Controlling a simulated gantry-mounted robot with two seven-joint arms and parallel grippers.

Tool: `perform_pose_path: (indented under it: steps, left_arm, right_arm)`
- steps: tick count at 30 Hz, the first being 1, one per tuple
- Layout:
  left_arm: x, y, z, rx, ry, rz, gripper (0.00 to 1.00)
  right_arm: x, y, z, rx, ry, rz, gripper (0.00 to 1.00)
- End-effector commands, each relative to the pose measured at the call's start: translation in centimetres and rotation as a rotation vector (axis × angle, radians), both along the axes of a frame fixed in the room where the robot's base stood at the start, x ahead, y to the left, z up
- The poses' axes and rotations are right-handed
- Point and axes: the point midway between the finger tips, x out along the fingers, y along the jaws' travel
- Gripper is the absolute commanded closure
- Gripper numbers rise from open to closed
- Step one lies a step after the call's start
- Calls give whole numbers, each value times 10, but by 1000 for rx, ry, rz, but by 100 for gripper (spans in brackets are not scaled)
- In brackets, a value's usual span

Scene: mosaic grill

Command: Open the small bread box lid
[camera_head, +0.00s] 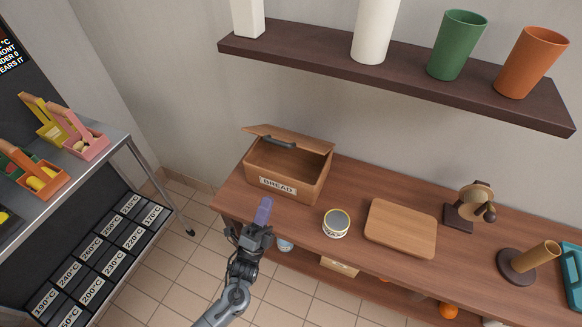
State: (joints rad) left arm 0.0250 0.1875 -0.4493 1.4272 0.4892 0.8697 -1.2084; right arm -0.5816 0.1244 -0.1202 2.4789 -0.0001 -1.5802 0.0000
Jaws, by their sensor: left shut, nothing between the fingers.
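The brown wooden bread box (309,186) with a "BREAD" label stands at the left end of the wooden counter. Its lid (312,143) is raised and tilted at the back, with a dark handle (281,144) on it. Part of the box's inside shows below the lid. My left gripper (264,207), with bluish-purple fingers, is shut and empty. It is in front of the box, below the label in the picture, and appears apart from the box and lid. My right gripper is not in view.
A round tin (336,223), a cutting board (401,228) and a dark stand with a brass-coloured part (460,216) are on the counter (350,183). A dark shelf (410,78) with cups and vases hangs above. A metal rack (101,153) with small baskets stands left, across tiled floor.

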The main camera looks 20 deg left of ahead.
Motion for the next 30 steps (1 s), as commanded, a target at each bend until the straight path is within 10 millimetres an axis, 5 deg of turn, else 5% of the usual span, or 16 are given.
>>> perform_pose_path:
  steps: [8,30]
  left_arm:
    - [2,8,9,8,-18,72,100]
    - [85,-5,85,9,-14,68,100]
  right_arm:
    - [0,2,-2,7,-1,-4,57]
    - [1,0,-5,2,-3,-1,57]
